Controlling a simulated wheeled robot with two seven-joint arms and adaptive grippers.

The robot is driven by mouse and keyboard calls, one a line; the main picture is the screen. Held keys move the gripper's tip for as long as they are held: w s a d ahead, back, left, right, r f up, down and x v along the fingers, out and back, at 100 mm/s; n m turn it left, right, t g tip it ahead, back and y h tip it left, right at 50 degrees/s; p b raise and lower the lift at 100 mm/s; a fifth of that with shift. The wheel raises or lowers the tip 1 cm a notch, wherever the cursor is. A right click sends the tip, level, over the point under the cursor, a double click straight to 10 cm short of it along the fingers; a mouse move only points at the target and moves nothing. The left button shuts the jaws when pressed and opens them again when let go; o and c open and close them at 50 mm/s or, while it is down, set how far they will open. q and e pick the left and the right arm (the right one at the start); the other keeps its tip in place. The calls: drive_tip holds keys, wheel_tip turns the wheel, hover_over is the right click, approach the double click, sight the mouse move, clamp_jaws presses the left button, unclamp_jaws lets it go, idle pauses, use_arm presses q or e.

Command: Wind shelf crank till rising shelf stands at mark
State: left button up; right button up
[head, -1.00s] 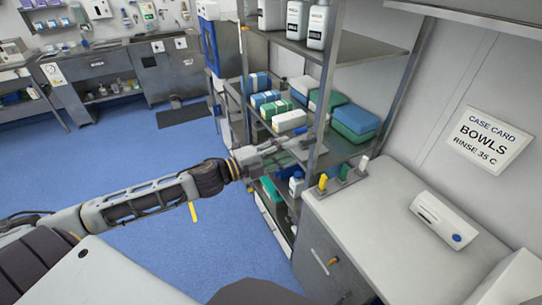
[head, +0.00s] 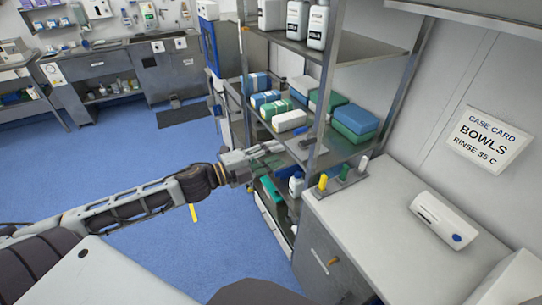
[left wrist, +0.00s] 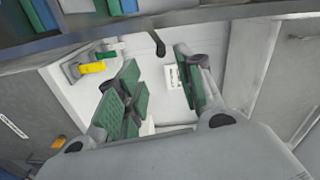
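My left gripper (head: 262,157) is in front of the shelf rack, left of its front post (head: 322,100). In the left wrist view its green-padded fingers (left wrist: 160,92) stand apart with nothing held between them. A middle shelf (head: 335,150) of the rack carries blue, white and green packs. A small blue bar (head: 300,130) shows near the post; I cannot tell whether it belongs to the crank. A dark rounded knob (left wrist: 159,46) hangs above the fingers in the wrist view, apart from them. I cannot make out the shelf mark. My right gripper is not in view.
A grey counter (head: 400,225) stands right of the rack, with yellow (head: 322,182), green (head: 344,171) and pale upright pieces at its back-left corner. A white device (head: 441,218) lies on it. White bottles (head: 298,20) stand on the upper shelf. Blue floor is open at left.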

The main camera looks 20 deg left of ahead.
use_arm(q)
drive_tip(key=shift+s+a, duration=0.15)
drive_tip(key=shift+s, duration=0.05)
idle(0.6)
